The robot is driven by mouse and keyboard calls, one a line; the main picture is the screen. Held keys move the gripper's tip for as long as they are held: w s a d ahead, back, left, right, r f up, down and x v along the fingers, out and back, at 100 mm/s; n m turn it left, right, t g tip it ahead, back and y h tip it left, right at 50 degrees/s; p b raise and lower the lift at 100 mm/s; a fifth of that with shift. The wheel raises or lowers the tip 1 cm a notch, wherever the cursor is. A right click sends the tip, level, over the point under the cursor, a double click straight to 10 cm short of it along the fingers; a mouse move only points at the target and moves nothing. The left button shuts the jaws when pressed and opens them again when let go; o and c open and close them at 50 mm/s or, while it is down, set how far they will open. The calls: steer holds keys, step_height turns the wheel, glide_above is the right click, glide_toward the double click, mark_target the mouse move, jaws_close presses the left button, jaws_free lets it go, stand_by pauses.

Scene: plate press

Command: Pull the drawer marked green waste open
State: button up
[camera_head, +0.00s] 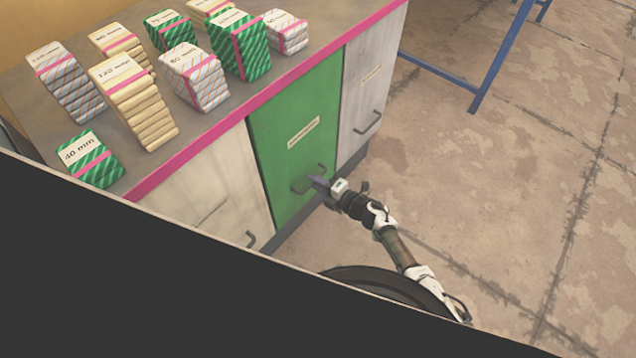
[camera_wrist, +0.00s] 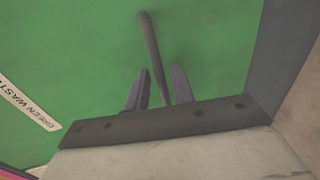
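The green drawer front (camera_head: 285,125) sits between two pale fronts in the cabinet below the counter. It carries a cream label, which reads "GREEN WASTE" in the wrist view (camera_wrist: 28,103). Its dark bar handle (camera_head: 303,186) is low on the front; in the wrist view the handle (camera_wrist: 150,45) runs down between my fingers. My gripper (camera_head: 318,184) is at the handle, and in the wrist view my gripper (camera_wrist: 160,88) has its two fingers apart, one on each side of the bar, with gaps showing. The drawer front looks flush with its neighbours.
Pale fronts with dark handles flank the green one, left (camera_head: 205,190) and right (camera_head: 368,85). Stacks of marked packs stand on the pink-edged counter (camera_head: 215,133). A blue metal frame (camera_head: 487,75) stands at the upper right. The floor (camera_head: 520,190) to the right is clear.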

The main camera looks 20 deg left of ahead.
jaws_close()
